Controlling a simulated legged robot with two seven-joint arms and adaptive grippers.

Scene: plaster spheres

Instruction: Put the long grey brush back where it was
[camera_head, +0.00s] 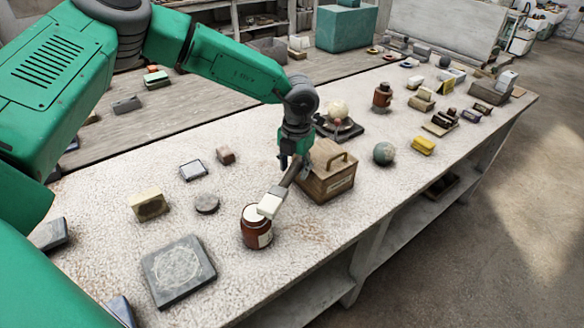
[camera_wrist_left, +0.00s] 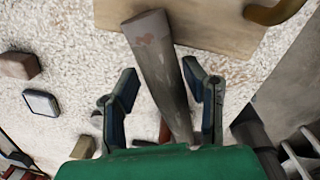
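The long grey brush (camera_head: 288,180) is tilted, its pale head (camera_head: 269,206) down at the brown jar (camera_head: 256,228) and its handle rising toward the wooden box (camera_head: 328,176). In the left wrist view the worn grey handle (camera_wrist_left: 160,68) runs between my fingers, its wide end overlapping the box (camera_wrist_left: 215,22). My left gripper (camera_head: 292,162) is at the handle's upper part. Its fingers (camera_wrist_left: 160,75) stand either side of the handle, with gaps visible on both sides. I cannot tell whether the brush head touches the jar. My right gripper is not in view.
Left of the jar are a dark disc (camera_head: 207,203), a tan block (camera_head: 149,204) and a grey square slab (camera_head: 178,269). A green sphere (camera_head: 384,153) and yellow block (camera_head: 423,146) lie right of the box. The table's front edge runs close by.

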